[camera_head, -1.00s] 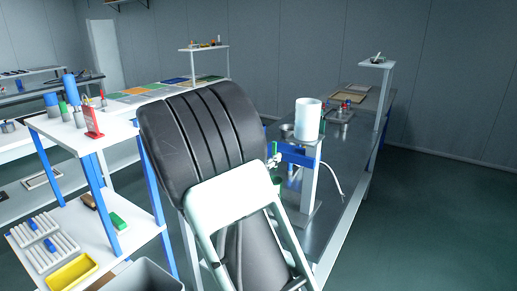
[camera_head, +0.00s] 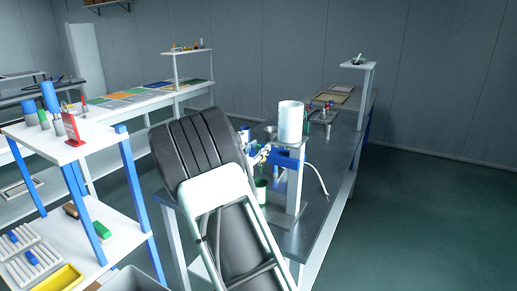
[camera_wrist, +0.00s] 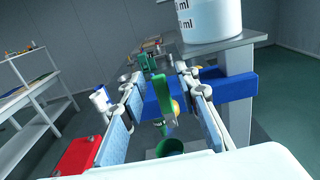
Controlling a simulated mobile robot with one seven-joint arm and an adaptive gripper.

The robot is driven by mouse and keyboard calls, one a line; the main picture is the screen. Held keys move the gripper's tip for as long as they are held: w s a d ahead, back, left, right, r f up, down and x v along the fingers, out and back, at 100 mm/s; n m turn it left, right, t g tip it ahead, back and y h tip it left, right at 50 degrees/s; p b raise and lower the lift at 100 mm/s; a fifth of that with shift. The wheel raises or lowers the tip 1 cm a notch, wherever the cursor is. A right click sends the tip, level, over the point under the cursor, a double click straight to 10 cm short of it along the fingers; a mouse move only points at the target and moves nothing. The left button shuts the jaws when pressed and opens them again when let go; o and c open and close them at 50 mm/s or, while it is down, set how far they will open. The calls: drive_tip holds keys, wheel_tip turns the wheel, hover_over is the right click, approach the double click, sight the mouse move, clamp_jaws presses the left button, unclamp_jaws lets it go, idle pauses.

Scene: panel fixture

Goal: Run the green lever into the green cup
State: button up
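The green lever (camera_wrist: 160,88) stands roughly upright in the wrist view, in front of a blue beam (camera_wrist: 212,86). My gripper (camera_wrist: 158,80) is open, with one blue-padded finger on each side of the lever. I cannot tell whether either pad touches it. The green cup (camera_wrist: 170,147) is below the lever, nearer the bottom of the wrist view and partly hidden by my gripper's body. In the head view the cup (camera_head: 261,189) stands below the blue beam, beside my arm. The lever is not clear there.
A white marked container (camera_head: 291,121) stands on a white stand (camera_head: 294,180) above the blue beam. A red block (camera_wrist: 78,157) lies at the lower left of the wrist view. A side table (camera_head: 50,145) with cylinders stands left. Open floor (camera_head: 430,210) lies right.

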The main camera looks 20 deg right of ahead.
drive_tip(key=shift+c, duration=0.4)
clamp_jaws()
drive_tip(key=shift+f, duration=0.1)
drive_tip(key=b, duration=0.1)
drive_tip(key=m+b, duration=0.1)
drive_tip(key=shift+s+d+f+b, duration=0.15)
drive_tip(key=shift+s+f+b, duration=0.05)
drive_tip(key=shift+f+b, duration=0.1)
drive_tip(key=m+b, duration=0.2)
drive_tip(key=b, duration=0.1)
drive_tip(key=s+d+m+b, duration=0.1)
drive_tip(key=m+b, duration=0.1)
drive_tip(key=b, duration=0.2)
drive_tip(key=shift+s, duration=0.2)
drive_tip(key=shift+r, duration=0.1)
